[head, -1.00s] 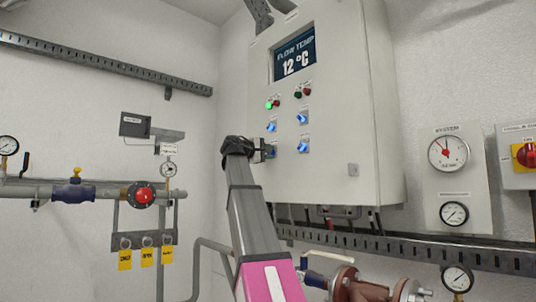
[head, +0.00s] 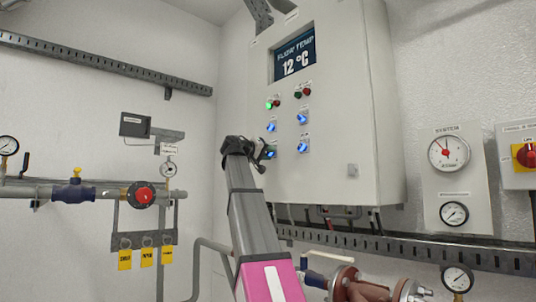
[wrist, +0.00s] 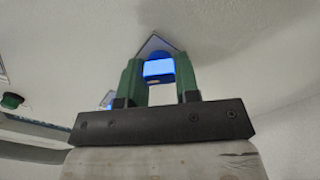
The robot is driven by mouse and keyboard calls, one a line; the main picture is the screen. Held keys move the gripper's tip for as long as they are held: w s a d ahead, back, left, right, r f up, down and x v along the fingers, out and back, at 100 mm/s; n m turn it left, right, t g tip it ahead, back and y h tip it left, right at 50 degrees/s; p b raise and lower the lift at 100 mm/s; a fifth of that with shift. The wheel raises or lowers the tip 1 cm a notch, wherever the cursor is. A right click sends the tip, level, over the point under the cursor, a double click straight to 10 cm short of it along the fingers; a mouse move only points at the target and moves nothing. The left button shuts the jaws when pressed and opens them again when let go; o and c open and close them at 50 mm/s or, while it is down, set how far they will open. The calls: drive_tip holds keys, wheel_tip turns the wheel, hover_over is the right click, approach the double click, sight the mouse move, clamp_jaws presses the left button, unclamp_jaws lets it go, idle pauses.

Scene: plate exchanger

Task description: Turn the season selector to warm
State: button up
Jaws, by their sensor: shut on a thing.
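My gripper (head: 268,153) is at the lower left of the knobs on the white control cabinet (head: 345,120). In the wrist view, its two green fingers (wrist: 158,82) are shut on a blue-lit selector knob (wrist: 158,68), one finger on each side. In the head view, my gripper mostly hides this knob. I cannot read its label or tell its position mark. The cabinet's display (head: 295,55) reads flow temp 12 °C.
Other blue knobs sit close by: one above my gripper (head: 271,127), one to its right (head: 303,148) and one at upper right (head: 303,117). A lit green lamp (head: 269,105) is above. Pipes with a red-brown valve (head: 345,285) run below the cabinet.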

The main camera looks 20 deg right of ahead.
drive_tip(key=shift+s+f+m, duration=0.1)
drive_tip(key=shift+m, duration=0.3)
drive_tip(key=o, duration=0.9)
drive_tip(key=v, duration=1)
drive_tip(key=shift+s+a, duration=0.1)
drive_tip(key=shift+a, duration=0.3)
